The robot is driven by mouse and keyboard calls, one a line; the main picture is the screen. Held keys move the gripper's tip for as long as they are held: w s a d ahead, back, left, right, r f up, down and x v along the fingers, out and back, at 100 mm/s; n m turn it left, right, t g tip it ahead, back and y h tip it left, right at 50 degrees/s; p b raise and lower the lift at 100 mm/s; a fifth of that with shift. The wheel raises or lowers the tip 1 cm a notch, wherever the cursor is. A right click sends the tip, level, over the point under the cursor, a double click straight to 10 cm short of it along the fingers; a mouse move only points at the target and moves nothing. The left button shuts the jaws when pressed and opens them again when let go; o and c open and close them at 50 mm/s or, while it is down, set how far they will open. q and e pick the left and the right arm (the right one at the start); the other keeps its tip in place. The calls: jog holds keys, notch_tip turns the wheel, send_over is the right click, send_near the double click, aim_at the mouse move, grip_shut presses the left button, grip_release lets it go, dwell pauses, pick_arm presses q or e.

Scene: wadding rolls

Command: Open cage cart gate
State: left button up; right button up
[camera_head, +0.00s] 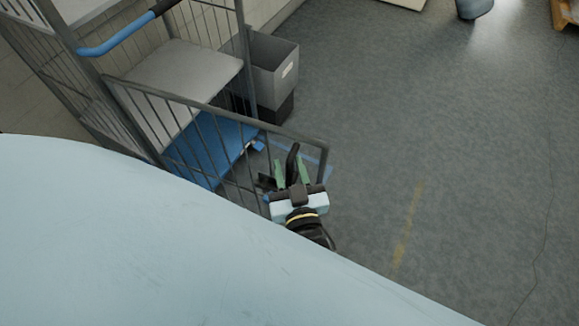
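The cage cart stands at the upper left, with grey mesh sides, a grey shelf (185,75) and a blue base deck (215,143). Its barred grey gate (215,108) stands swung out from the cart, with its free end over the floor at the right. My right gripper (292,168) is at the gate's free end, just left of its end post. Its green-padded fingers are apart, with a dark curved piece between them; I cannot tell whether they touch the gate. A large pale blue surface hides the gate's lower left part. My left gripper is not in view.
A grey bin (273,68) stands behind the cart. A blue handle bar (116,38) crosses the cart's upper left. The grey floor (430,140) to the right is open, with a worn yellow mark and a thin dark line. A wooden pallet edge (565,14) shows at the top right.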

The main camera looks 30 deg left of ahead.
jog(key=v, duration=1.3)
jog(key=shift+s+d, duration=0.1)
